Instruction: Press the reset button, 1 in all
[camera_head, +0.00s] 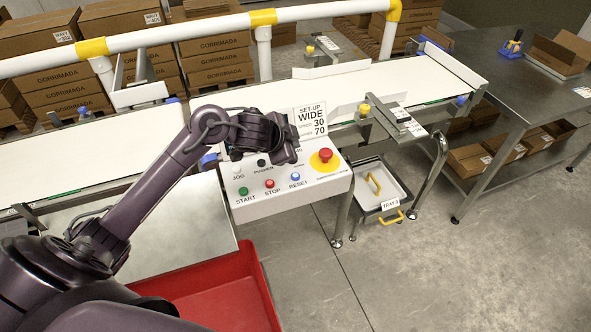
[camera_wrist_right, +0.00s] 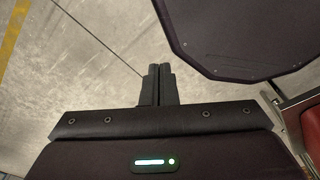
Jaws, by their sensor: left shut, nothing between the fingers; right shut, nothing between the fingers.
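The control panel (camera_head: 250,205) is a pale box in the middle of the head view. Its blue reset button (camera_head: 295,177) sits at the right of the lower row, above the label RESET. Beside it are the red stop button (camera_head: 270,184) and the green start button (camera_head: 243,191). My left gripper (camera_head: 288,155) is over the panel's upper part, just above the reset button in the picture. Its fingers are shut and empty; I cannot tell how high they are above the panel. My right gripper (camera_wrist_right: 158,84) is shut and empty over bare floor in the right wrist view.
A red emergency stop (camera_head: 326,155) on a yellow base is at the panel's right end. A sign (camera_head: 311,121) stands behind the panel. The conveyor belt (camera_head: 385,82) runs behind. A red bin (camera_head: 235,290) is below. A tray with yellow handles (camera_head: 385,187) is at right.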

